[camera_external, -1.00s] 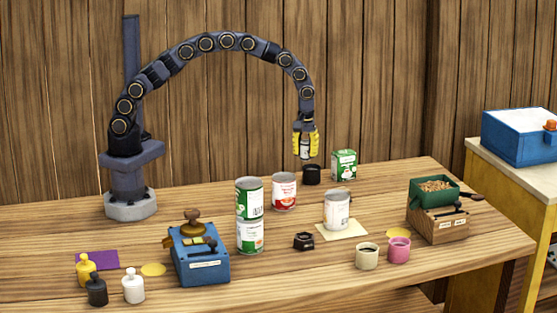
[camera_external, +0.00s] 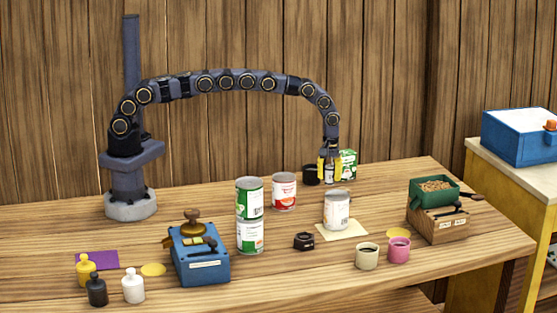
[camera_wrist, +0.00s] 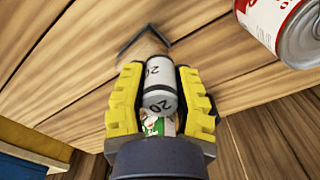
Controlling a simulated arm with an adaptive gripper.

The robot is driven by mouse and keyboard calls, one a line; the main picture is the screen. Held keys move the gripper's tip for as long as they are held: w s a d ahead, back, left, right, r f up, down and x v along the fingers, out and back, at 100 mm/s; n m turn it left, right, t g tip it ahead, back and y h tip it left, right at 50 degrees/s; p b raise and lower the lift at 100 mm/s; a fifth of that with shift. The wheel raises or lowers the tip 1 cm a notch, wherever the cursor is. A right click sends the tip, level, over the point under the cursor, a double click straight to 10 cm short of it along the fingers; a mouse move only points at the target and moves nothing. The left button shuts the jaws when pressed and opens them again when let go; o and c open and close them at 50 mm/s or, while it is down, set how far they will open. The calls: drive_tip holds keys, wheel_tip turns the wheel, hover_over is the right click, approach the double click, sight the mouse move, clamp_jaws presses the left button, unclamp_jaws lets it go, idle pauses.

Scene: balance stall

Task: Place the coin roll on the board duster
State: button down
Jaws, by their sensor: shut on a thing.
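My gripper (camera_external: 329,178) points down at the back of the table, in front of the green and white carton (camera_external: 348,165). Its yellow fingers are shut on a pale grey cylinder, which looks like the coin roll (camera_wrist: 161,98). In the wrist view it is marked "20" and has a dark band. It lies lengthwise between the fingers (camera_wrist: 159,70). In the external view the fingers mostly hide it, and its exact height over the table is unclear. I cannot pick out the board duster with certainty in either view.
A black cup (camera_external: 311,174) stands just left of my gripper. A red and white can (camera_external: 284,191), a white can (camera_external: 337,210) and stacked green cans (camera_external: 250,238) stand nearer the front.

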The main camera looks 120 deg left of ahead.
sight(330, 166)
wheel_tip(330, 166, down, 2)
drive_tip(key=shift+f, duration=0.1)
drive_tip(key=c, duration=0.9)
unclamp_jaws()
wheel_tip(330, 166, up, 11)
drive_tip(key=shift+f, duration=0.15)
drive_tip(key=shift+r, duration=0.75)
